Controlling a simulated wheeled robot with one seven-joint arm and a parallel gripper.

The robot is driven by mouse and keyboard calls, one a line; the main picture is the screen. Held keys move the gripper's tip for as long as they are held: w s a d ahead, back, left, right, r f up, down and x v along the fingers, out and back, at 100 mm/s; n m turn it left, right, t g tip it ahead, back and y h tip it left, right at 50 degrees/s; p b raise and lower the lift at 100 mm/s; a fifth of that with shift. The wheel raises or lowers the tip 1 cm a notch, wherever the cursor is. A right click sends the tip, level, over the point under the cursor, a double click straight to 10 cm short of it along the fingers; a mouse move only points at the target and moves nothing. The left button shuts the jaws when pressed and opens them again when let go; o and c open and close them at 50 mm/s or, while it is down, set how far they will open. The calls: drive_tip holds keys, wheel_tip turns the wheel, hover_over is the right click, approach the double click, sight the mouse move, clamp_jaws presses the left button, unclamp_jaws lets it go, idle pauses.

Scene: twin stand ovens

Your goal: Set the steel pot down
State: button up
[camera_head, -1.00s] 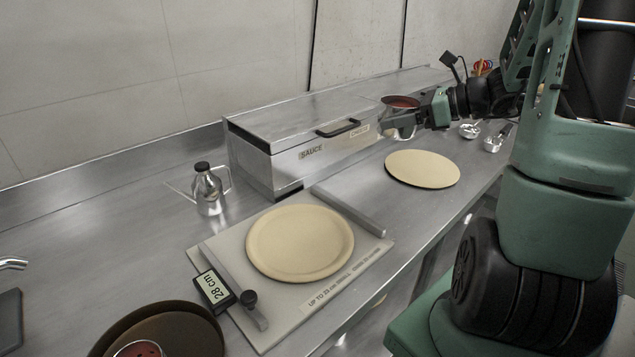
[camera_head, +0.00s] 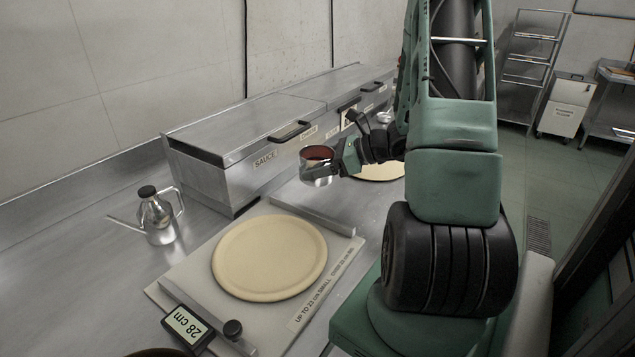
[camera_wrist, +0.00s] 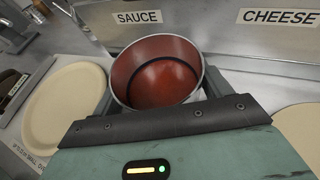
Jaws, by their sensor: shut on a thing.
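The steel pot (camera_head: 317,171) is a small open pot with red sauce in it. My gripper (camera_head: 338,164) is shut on the pot and holds it upright in front of the sauce bin. The pot also shows in the wrist view (camera_wrist: 157,72), between the jaws, with its red inside facing the camera. It appears to be above the counter, but I cannot tell how high. The part of the pot nearest the wrist is hidden behind the gripper body.
A pale dough disc (camera_head: 269,257) lies on the measuring board (camera_head: 171,277), whose display reads 28 cm. A second disc (camera_head: 378,172) is partly hidden behind my arm. The steel bin labelled SAUCE (camera_head: 205,172) stands behind. An oil can (camera_head: 157,217) stands left of it.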

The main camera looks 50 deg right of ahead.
drive_tip(key=shift+f, duration=2.35)
drive_tip(key=shift+f, duration=0.1)
drive_tip(key=shift+f+b, duration=0.15)
drive_tip(key=shift+b, duration=0.2)
drive_tip(key=o, duration=1.1)
drive_tip(key=shift+c, duration=0.2)
drive_tip(key=shift+r, duration=0.2)
